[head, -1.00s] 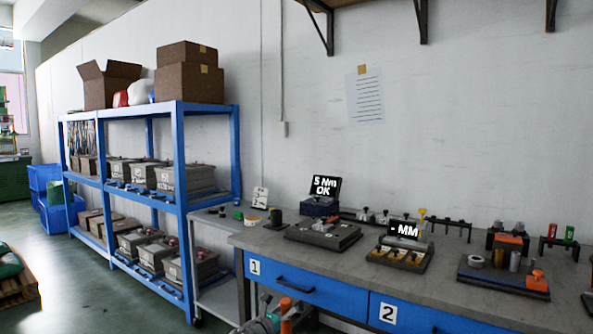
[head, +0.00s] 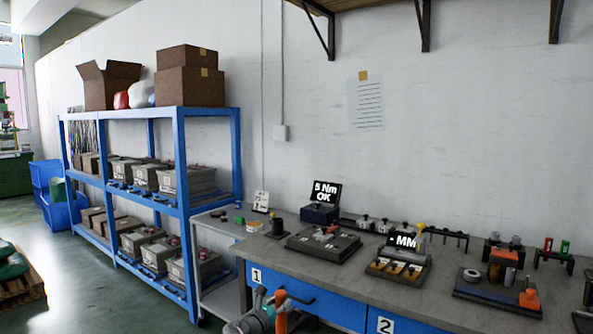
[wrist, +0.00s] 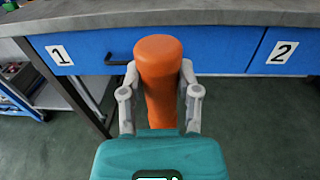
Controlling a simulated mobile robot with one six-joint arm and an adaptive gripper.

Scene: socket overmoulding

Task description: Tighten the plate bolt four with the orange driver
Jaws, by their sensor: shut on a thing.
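My gripper (wrist: 158,95) is shut on the orange driver (wrist: 159,58), whose thick handle stands up between the two grey fingers in the wrist view. In the head view the orange driver (head: 281,312) shows at the bottom, in front of the blue drawer marked 1. A dark plate (head: 323,246) lies on the bench below a small screen (head: 326,193) reading "5 Nm OK". Small reddish and light parts sit on the plate, but single bolts are too small to tell apart. The gripper is below the bench top's front edge, apart from the plate.
The grey bench top (wrist: 230,18) overhangs drawers with a dark handle. A gauge stand (head: 398,265) with an "MM" display and a tray (head: 497,292) of cylinders and an orange part stand to the right. A blue shelf rack (head: 181,160) with grey boxes stands at the left.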

